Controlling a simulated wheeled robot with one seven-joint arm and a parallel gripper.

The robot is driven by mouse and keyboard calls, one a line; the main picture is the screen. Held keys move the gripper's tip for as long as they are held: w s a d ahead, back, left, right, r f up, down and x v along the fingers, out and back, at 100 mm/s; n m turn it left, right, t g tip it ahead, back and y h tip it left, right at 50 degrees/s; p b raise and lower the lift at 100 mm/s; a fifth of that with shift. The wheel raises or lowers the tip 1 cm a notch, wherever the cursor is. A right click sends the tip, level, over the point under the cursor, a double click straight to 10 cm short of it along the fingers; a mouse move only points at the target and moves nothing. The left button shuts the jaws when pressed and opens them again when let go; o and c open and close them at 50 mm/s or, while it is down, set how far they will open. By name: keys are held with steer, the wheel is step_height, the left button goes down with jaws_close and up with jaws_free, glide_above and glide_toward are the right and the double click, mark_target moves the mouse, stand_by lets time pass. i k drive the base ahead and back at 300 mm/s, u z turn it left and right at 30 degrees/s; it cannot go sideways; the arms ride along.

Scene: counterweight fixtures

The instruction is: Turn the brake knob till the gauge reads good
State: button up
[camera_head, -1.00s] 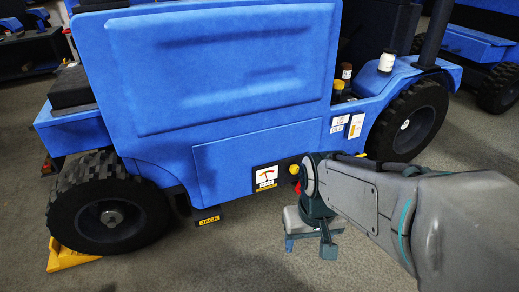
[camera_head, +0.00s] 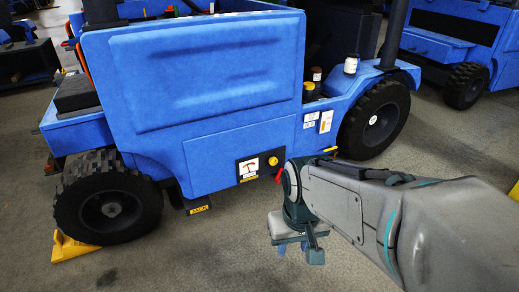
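The gauge (camera_head: 249,168) is a small white dial with red markings on the low side of the blue vehicle (camera_head: 215,85). Its reading is too small to tell. A round yellow knob (camera_head: 273,161) sits just right of the gauge. A red part (camera_head: 280,176) shows below it, partly hidden by my arm. I cannot tell from markings which one is the brake knob. My gripper (camera_head: 292,248) points down over the floor, below and right of the gauge, apart from both. Its blue fingertips are small and partly hidden; nothing shows held in them.
The left wheel (camera_head: 108,207) rests against a yellow chock (camera_head: 72,250). A part labelled JACK (camera_head: 199,209) protrudes low under the vehicle. A white bottle (camera_head: 351,63) and darker containers (camera_head: 311,84) stand on its right ledge. Grey floor in front is free. Another blue vehicle (camera_head: 455,45) stands behind right.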

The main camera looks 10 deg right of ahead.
mark_target(274, 161)
steer(key=z, duration=0.55)
steer(key=i, duration=1.05)
steer(key=u, duration=0.35)
